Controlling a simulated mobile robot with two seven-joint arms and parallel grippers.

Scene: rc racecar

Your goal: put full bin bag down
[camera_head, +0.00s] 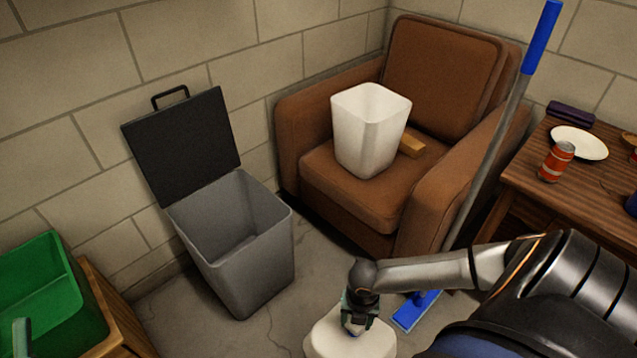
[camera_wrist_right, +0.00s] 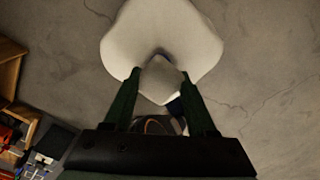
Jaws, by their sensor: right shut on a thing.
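The full bin bag (camera_head: 345,342) is a white, rounded bundle at the bottom of the head view. My right gripper (camera_head: 358,318) is above it, shut on its gathered top. In the right wrist view the bag (camera_wrist_right: 150,45) bulges beyond the fingers of my right gripper (camera_wrist_right: 160,85), with its neck between them. Concrete floor shows around the bag there; I cannot tell whether the bag touches the floor. My left gripper is not clearly in view.
A grey bin (camera_head: 245,265) with its dark lid (camera_head: 183,145) open stands left of the bag. A brown armchair (camera_head: 445,65) holds a white bin (camera_head: 370,130). A blue mop (camera_head: 415,312) leans by the wooden table (camera_head: 520,165). A green crate (camera_head: 45,285) is at left.

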